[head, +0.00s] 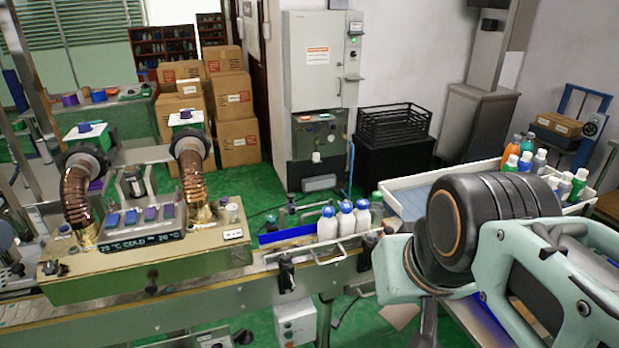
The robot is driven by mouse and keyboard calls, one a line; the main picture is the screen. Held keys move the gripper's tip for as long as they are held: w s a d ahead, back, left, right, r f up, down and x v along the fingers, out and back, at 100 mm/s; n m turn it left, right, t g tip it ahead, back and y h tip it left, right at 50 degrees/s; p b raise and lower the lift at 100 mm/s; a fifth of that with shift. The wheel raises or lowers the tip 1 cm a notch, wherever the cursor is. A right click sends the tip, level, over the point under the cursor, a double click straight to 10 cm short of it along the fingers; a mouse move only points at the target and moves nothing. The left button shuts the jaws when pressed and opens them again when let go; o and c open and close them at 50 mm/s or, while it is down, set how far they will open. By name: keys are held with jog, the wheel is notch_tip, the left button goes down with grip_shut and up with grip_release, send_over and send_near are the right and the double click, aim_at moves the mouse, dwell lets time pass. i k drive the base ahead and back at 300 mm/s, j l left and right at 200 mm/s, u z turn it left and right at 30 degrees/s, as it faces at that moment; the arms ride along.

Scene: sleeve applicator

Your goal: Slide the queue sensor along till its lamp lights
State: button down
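A small dark block on a bracket (287,273) sits on the front rail of the conveyor, left of the white bottles. A second dark block (367,246) sits farther right along the rail, close to my arm. Either could be the queue sensor; I cannot tell which, and no lit lamp can be made out on them. My teal and black arm fills the lower right, in front of the conveyor's right end. Its fingertips cannot be made out, and no hold on anything shows.
White bottles with blue caps (346,219) stand in a row on the conveyor (170,310). The green applicator machine (145,270) with two copper hoses is at left. A white-rimmed tray (405,184) with several bottles is behind my arm. A metal loop handle (328,254) juts from the rail.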

aim_at(290, 196)
jog(key=i+z, duration=0.15)
jog(key=i, duration=0.35)
jog(key=i+j+z, duration=0.15)
jog(key=i, duration=0.4)
